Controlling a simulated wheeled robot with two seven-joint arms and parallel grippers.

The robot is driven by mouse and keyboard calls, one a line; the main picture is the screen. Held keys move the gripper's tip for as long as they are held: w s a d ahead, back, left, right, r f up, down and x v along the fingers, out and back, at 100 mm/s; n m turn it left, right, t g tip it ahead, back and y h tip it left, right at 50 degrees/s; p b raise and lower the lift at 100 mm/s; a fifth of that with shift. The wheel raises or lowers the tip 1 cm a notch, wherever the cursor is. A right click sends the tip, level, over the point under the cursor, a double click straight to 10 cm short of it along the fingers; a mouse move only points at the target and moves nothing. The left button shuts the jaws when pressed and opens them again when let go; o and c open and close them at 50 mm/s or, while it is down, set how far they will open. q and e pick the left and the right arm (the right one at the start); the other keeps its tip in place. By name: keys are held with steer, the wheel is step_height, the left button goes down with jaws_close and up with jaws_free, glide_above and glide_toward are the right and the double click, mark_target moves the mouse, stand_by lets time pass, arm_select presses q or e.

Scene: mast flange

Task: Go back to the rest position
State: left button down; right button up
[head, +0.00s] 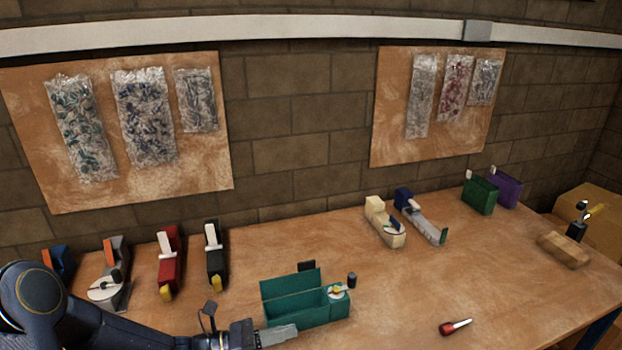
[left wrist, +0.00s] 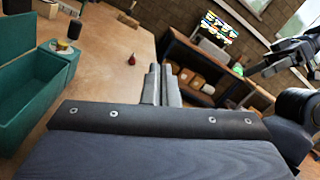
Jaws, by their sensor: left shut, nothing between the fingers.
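My left gripper (head: 276,335) is at the bottom of the head view, low in front of the teal box. Its fingers are together and hold nothing. In the left wrist view the same gripper (left wrist: 161,86) points out past the table edge, with its fingers side by side. My left arm comes in from the lower left corner. The open teal box (head: 293,303) stands on the table just behind the fingers. In the left wrist view the box (left wrist: 32,92) is at the left, apart from the fingers. My right gripper does not show in the head view.
The wooden table (head: 400,290) has free room at its middle and right. A red screwdriver (head: 454,327) lies near the front. Several tool holders stand at the back left, cream (head: 384,222) and green (head: 479,195) ones further right. A shelf (left wrist: 195,62) stands beyond the table.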

arm_select(q)
steer(key=s+a+r+m+g+y, duration=0.1)
steer(key=s+a+r+m+y, duration=0.15)
steer(key=s+m, duration=0.35)
steer(key=s+a+r+m+g+y, duration=0.2)
steer(key=s+m+y, duration=0.2)
steer(key=s+m, duration=0.15)
steer(key=s+a+r+m+g+y, duration=0.1)
steer(key=s+a+r+m+y, duration=0.15)
steer(key=s+m, duration=0.35)
steer(key=s+a+m+t+y, duration=0.3)
steer(key=a+m+t+y, duration=0.1)
steer(key=a+m, duration=0.3)
steer(key=shift+s+a+t+y, duration=0.3)
steer(key=shift+s+y, duration=0.05)
steer(key=shift+y, duration=0.25)
steer(key=shift+f, duration=0.1)
